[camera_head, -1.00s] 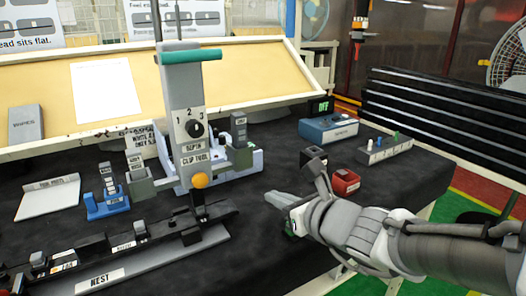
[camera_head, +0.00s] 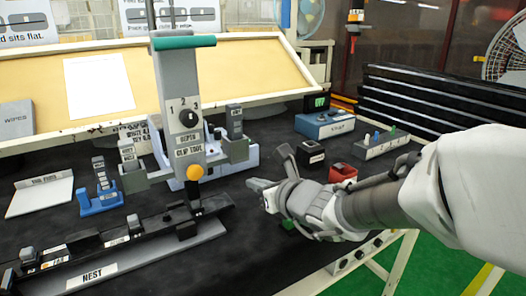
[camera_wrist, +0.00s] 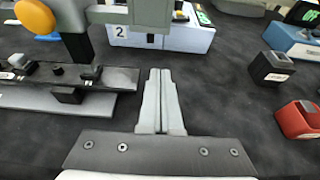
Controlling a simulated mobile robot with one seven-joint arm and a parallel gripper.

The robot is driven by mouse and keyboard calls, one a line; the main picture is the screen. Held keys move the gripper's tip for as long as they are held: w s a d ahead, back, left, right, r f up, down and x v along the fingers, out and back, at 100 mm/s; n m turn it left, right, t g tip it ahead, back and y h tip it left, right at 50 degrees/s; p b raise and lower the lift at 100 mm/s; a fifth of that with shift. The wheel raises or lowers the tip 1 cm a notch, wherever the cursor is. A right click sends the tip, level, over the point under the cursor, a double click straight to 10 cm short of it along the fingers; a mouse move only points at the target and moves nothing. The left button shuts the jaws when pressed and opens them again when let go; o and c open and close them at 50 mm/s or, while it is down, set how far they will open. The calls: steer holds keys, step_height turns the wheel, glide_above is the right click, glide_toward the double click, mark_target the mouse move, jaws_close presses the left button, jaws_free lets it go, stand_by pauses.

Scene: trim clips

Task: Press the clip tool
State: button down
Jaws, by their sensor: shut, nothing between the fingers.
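The clip tool (camera_head: 178,95) is a tall grey column with a green top bar (camera_head: 184,42), a black depth dial (camera_head: 188,118) marked 1, 2, 3, and an orange knob (camera_head: 194,173) low on its front. The orange knob also shows at the upper left of the wrist view (camera_wrist: 35,17). The tool stands over the black rail of the nest (camera_head: 120,238). My gripper (camera_head: 252,184) is shut and empty, to the right of the knob and apart from it. In the wrist view its fingers (camera_wrist: 160,75) lie together, pointing at the numbered bin.
A black block (camera_head: 311,153) and a red block (camera_head: 342,173) stand right of my gripper. A blue box with a green display (camera_head: 325,124) and a grey peg block (camera_head: 380,144) are behind. A blue stand (camera_head: 100,202) is left. Dark mat lies clear between rail and gripper.

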steer(key=x, duration=0.3)
steer(key=shift+a+f+b, duration=0.1)
steer(key=shift+f+b, duration=0.1)
steer(key=shift+b, duration=0.1)
steer(key=shift+r+p, duration=0.95)
steer(key=shift+r, duration=1.3)
step_height(320, 180, up, 22)
steer(key=p, duration=1.7)
steer(key=shift+r, duration=0.1)
